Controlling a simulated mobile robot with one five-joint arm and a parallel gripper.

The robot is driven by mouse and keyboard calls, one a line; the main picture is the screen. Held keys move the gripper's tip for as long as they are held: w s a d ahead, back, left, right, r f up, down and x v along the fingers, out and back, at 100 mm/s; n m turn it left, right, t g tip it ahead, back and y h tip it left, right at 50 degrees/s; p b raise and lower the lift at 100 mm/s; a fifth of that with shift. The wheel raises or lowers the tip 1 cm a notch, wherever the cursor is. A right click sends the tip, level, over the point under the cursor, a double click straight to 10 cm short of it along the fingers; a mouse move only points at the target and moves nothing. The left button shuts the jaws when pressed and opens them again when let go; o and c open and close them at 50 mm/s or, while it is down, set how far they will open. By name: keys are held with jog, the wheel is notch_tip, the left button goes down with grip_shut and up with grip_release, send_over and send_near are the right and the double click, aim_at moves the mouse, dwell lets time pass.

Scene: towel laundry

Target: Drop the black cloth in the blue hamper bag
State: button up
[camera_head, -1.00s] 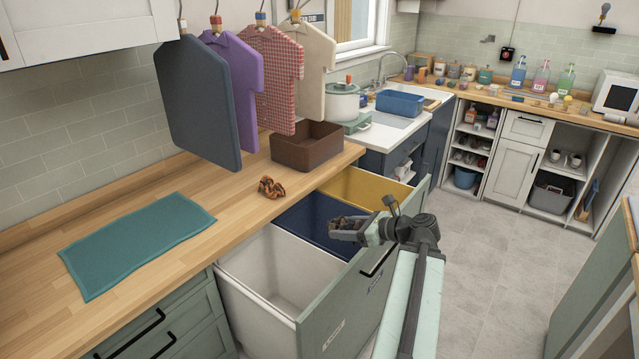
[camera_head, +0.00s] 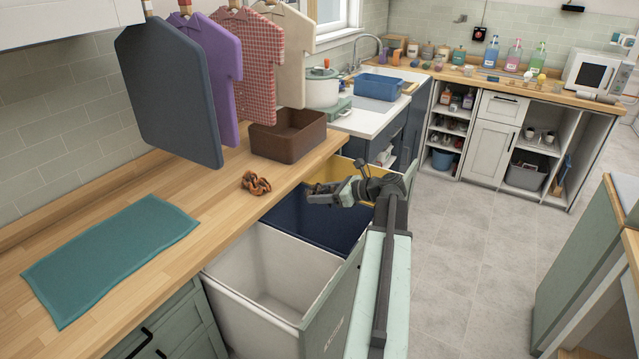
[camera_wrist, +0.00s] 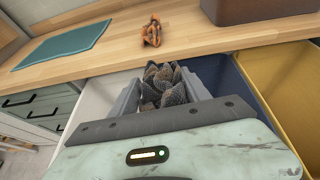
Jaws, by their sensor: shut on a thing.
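My gripper (camera_head: 318,193) is shut on a crumpled dark grey-brown cloth, which shows between the two grey fingers in the wrist view (camera_wrist: 164,86). The gripper hangs over the pulled-out hamper drawer, above the far part of the blue hamper bag (camera_head: 290,222), near its border with the yellow bag. The blue bag is open at the top, and it also shows right of the fingers in the wrist view (camera_wrist: 230,88). My gripper and arm hide part of it. Its bottom is not clearly visible.
A white bag (camera_head: 255,262) is nearer and a yellow bag (camera_head: 383,184) farther in the same drawer. The wooden counter (camera_head: 165,190) beside it holds an orange-brown crumpled cloth (camera_head: 256,183), a teal towel (camera_head: 108,255) and a brown bin (camera_head: 288,137). Shirts hang above.

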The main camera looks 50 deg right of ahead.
jog(key=w+d+f+b, duration=0.2)
jog(key=w+d, duration=0.6)
notch_tip(320, 180, down, 6)
jog(key=b, duration=0.5)
jog(key=shift+d+f, duration=0.1)
jog(key=o, duration=1.4)
jog(key=shift+o, duration=0.2)
jog(key=p+v, duration=0.2)
jog(key=v, duration=0.6)
